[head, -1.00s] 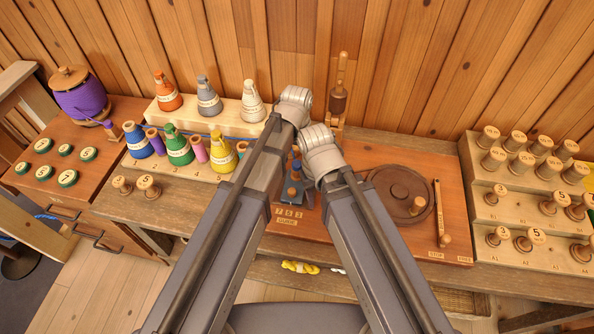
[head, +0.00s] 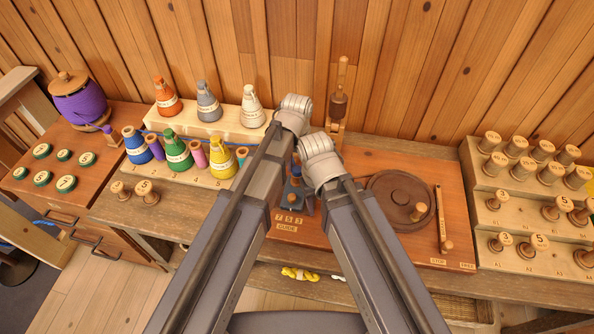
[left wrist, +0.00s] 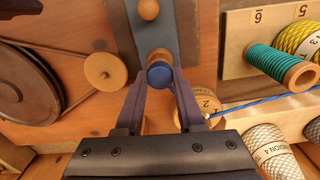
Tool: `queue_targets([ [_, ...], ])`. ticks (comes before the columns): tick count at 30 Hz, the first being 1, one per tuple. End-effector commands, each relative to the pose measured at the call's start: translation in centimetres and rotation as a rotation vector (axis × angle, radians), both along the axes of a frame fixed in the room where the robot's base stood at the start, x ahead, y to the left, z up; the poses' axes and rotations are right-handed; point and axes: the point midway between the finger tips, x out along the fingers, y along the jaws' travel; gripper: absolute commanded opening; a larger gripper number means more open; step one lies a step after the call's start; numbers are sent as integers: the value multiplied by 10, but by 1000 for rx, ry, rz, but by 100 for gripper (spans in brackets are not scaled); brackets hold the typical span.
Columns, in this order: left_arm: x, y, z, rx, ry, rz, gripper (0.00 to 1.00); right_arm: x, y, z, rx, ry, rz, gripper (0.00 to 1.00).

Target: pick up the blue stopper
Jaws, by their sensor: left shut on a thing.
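The blue stopper (left wrist: 159,75) is a small round piece with a blue top, seen in the left wrist view. My left gripper (left wrist: 160,88) is shut on it, with a dark finger on either side. Behind the stopper runs a blue-grey strip (left wrist: 152,35) with a round wooden knob (left wrist: 148,9) on it. I cannot tell whether the stopper is clear of what lies beneath it. My right gripper is not in view.
A wooden wheel (head: 400,197) and lever (head: 443,218) are right of my arms. Stepped racks of wooden spools (head: 520,225) stand far right. Coloured cones and spools, such as a green cone (head: 177,152), stand left.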

Motion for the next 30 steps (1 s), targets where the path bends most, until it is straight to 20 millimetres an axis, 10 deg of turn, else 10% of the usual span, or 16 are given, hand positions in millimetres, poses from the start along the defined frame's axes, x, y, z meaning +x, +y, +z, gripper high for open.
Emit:
queue_targets([
  [17, 0, 0, 10, 0, 0, 0, 0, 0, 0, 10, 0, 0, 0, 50],
  [30, 0, 0, 70, 0, 0, 0, 0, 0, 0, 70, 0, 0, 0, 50],
])
